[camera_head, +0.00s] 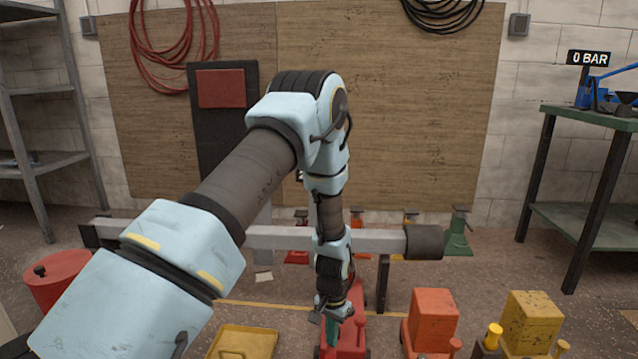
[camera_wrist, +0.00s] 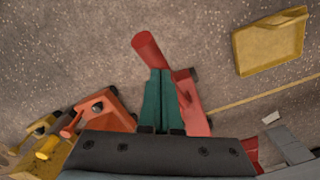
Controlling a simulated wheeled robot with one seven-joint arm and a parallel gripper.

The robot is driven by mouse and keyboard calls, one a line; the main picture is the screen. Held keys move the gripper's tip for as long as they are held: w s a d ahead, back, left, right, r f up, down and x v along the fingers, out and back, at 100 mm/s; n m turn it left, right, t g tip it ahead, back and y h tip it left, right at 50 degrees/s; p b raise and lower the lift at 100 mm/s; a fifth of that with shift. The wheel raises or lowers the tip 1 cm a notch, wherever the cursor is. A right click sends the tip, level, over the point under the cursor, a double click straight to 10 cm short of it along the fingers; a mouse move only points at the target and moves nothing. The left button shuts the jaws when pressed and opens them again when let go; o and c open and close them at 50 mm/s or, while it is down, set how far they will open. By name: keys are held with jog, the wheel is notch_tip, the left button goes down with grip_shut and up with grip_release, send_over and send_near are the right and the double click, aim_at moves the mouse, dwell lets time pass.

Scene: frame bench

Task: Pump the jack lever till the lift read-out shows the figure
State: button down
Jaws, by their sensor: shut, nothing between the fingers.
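A red jack (camera_head: 343,332) stands on the floor below my arm, and its red body (camera_wrist: 192,108) also shows in the wrist view. A red round-ended bar (camera_wrist: 147,46), seemingly its lever, sticks out past my fingertips; the rest of it is hidden behind the fingers. My gripper (camera_head: 332,312) points down over the jack. Its green fingers (camera_wrist: 157,78) are shut together with nothing between them, and they overlap the bar in the wrist view. I cannot tell whether they touch it. The only legible read-out (camera_head: 588,58) says 0 BAR, above the bench at right.
An orange jack (camera_head: 432,318) and a yellow jack (camera_head: 530,322) stand close to the right. A yellow tray (camera_head: 243,343) lies left of the red jack. A grey beam (camera_head: 280,237) runs behind. A green bench (camera_head: 590,120) holds a blue device. A red bin (camera_head: 58,280) stands left.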

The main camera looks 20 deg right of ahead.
jog(key=shift+f, duration=0.1)
notch_tip(320, 180, down, 9)
jog(key=b, duration=0.5)
notch_tip(320, 180, up, 9)
jog(key=p, duration=0.7)
jog(key=shift+s, duration=0.1)
dwell(0.9)
notch_tip(320, 180, up, 5)
jog(key=p, duration=0.4)
jog(key=shift+p, duration=0.3)
dwell(1.7)
